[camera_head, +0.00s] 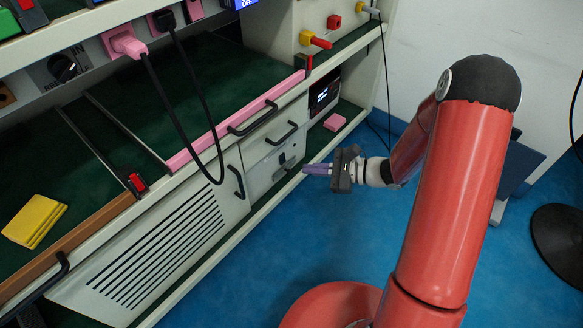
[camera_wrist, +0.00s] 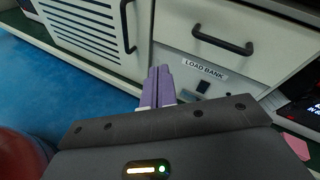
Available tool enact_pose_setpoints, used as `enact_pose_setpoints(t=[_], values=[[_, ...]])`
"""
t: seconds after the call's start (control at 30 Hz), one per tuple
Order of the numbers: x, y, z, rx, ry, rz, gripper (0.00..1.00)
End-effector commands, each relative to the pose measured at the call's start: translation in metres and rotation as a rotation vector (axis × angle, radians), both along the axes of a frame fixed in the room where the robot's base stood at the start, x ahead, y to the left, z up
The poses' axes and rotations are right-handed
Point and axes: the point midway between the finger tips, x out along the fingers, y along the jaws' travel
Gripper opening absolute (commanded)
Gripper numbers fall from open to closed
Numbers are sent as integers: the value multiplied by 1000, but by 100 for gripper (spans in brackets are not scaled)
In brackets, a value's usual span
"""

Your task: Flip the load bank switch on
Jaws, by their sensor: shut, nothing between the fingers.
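The load bank panel (camera_head: 262,181) is a pale grey front low in the rack, under a drawer with a black handle. In the wrist view its white "LOAD BANK" label (camera_wrist: 204,68) is readable. A small dark switch (camera_wrist: 203,87) sits just below the label; whether it is on or off cannot be told. My gripper (camera_head: 305,169) has purple fingers, shut and empty, pointing at the panel from the right. In the wrist view the fingertips (camera_wrist: 160,71) appear left of the label and switch. Contact with the panel cannot be made out. My gripper body hides the panel's lower part.
A slatted cabinet door (camera_head: 160,250) with a black handle (camera_head: 236,182) is left of the panel. Drawer handles (camera_head: 282,133) project above it. A lit dark display unit (camera_head: 324,93) and a pink block (camera_head: 335,122) are to the right. Blue floor (camera_head: 250,270) in front is open.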

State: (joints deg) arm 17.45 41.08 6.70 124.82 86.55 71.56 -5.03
Motion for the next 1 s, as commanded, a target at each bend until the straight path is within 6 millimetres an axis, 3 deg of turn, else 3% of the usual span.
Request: enact_pose_setpoints(t=[0.03, 0.2, 0.4, 0.6, 1.0], values=[[8, -4, -23, 42, 43, -59, 0], [32, -20, -78, 163, 150, -259, 0], [45, -36, -126, 243, 231, -424, 0], [48, -42, -142, 266, 257, -483, 0], [50, -39, -142, 266, 255, -483, 0]])
